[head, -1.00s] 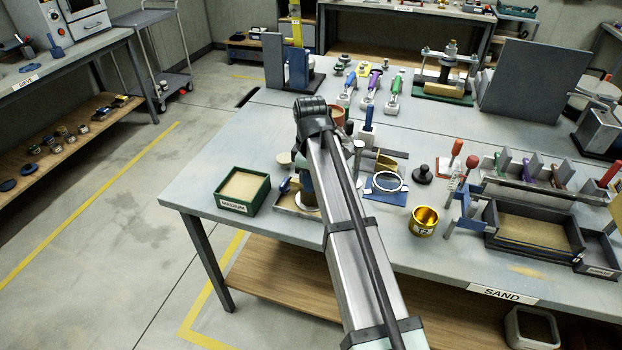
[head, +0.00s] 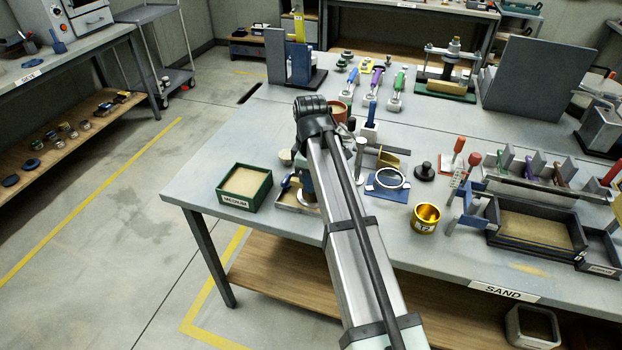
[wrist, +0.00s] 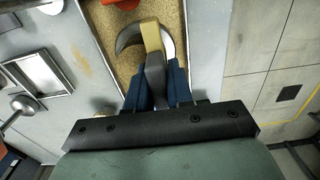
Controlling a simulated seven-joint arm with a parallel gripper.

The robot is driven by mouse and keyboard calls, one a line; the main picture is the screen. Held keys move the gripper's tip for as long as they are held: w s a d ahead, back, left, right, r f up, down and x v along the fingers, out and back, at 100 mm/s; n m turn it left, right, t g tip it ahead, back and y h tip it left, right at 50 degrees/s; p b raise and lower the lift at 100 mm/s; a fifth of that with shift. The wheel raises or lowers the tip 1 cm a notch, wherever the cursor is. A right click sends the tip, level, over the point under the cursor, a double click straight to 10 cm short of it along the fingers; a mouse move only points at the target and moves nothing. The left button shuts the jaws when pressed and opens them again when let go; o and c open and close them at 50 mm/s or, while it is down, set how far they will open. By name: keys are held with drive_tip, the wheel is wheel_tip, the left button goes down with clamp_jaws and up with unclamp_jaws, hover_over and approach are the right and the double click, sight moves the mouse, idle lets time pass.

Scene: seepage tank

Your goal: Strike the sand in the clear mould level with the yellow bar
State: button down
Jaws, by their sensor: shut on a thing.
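In the wrist view my gripper (wrist: 157,92) is shut on the grey handle of the yellow bar (wrist: 151,35). The bar lies across a round, pale-rimmed mould (wrist: 168,44), of which a crescent shows on each side. I cannot tell whether the bar touches the rim. The mould sits in a sand-covered tray (wrist: 190,12). The sand inside the mould is mostly hidden by the bar and handle. In the head view my arm hides the gripper and bar, and only part of the shallow tray (head: 287,203) shows beside it.
A green box of sand (head: 245,188) stands left of the tray. A brass cup (head: 425,218), a blue stand with a ring (head: 387,181) and a dark sand tray (head: 535,228) are to the right. In the wrist view a red object (wrist: 122,3) is at the top, and a metal tray (wrist: 38,75) at left.

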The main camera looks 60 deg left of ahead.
drive_tip(key=shift+s+d, duration=0.45)
drive_tip(key=shift+s, duration=0.05)
drive_tip(key=shift+s+d, duration=0.15)
drive_tip(key=shift+d, duration=0.05)
idle(0.4)
idle(0.3)
drive_tip(key=shift+r, duration=2.25)
